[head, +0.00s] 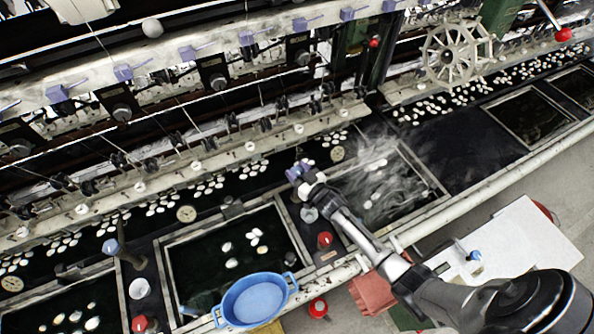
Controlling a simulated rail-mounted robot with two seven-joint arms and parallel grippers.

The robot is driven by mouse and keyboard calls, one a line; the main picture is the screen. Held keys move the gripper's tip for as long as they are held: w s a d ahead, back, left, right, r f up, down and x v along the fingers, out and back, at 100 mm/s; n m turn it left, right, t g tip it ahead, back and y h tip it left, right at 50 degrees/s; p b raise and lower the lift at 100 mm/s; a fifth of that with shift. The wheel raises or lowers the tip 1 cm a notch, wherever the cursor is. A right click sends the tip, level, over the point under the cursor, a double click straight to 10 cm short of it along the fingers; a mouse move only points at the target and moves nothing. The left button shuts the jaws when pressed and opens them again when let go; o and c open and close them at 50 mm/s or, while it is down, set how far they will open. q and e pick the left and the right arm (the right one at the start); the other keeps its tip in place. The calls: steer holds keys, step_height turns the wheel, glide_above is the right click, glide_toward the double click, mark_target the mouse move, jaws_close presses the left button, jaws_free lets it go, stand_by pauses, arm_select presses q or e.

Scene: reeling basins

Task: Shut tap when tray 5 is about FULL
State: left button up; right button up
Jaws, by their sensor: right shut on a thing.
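My right arm comes in from the lower right. Its gripper (304,174) is at the blue tap handle (294,172) between two basins and is shut on it; the fingers and handle overlap, so the contact is small and hard to see. Right of it, a steaming basin (433,187) of dark water holds a few white cocoons. Left of it, a dark basin (171,276) holds several cocoons. No tray number is legible, so I cannot tell which is tray 5, and its water level is unclear. Another blue-topped tap (111,247) stands further left. My left gripper is not in view.
A blue two-handled tub (254,300) sits at the front edge. A red knob (325,239) and a grey cup (309,214) are beside the gripped tap. A white board (520,245) is at right. Reeling machinery with a spoked wheel (453,52) runs along the back.

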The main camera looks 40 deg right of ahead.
mark_target(301, 176)
steer(key=o, duration=0.9)
steer(key=shift+s, duration=3.75)
